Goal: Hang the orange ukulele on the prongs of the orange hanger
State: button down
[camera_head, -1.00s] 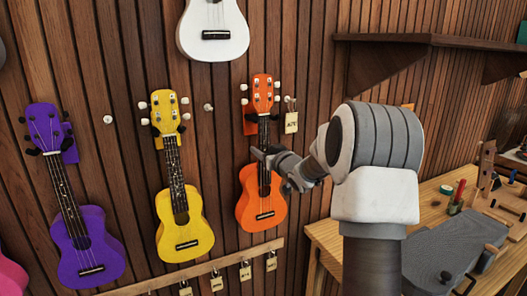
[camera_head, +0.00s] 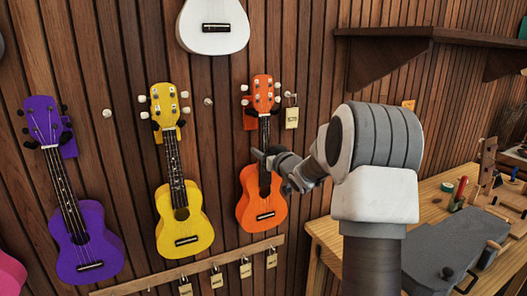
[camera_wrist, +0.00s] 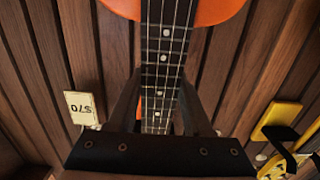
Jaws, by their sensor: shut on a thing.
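The orange ukulele (camera_head: 262,212) is upright against the wood-slat wall, headstock up, in the head view. My gripper (camera_head: 263,158) is shut on its neck, below the headstock. In the wrist view the dark fretted neck (camera_wrist: 160,75) lies between my jaws (camera_wrist: 160,118), and part of the orange body (camera_wrist: 205,10) shows at the top. Dark prongs of the orange hanger (camera_head: 249,122) show beside the upper neck, just under the headstock. The rest of the hanger is mostly hidden behind the ukulele. I cannot tell whether the headstock rests on the prongs.
A yellow ukulele (camera_head: 183,220) and a purple ukulele (camera_head: 87,250) hang to the left, a white one (camera_head: 212,30) above. A price tag (camera_head: 292,117) hangs right of the headstock. A tagged wooden rail (camera_head: 205,265) runs below. A workbench (camera_head: 325,235) stands at right.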

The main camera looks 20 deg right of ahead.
jog(key=shift+r, duration=0.1)
jog(key=shift+c, duration=1.3)
grip_release()
jog(key=shift+s, duration=1)
jog(key=shift+s, duration=0.2)
jog(key=shift+s+d, duration=0.1)
jog(key=shift+s, duration=0.95)
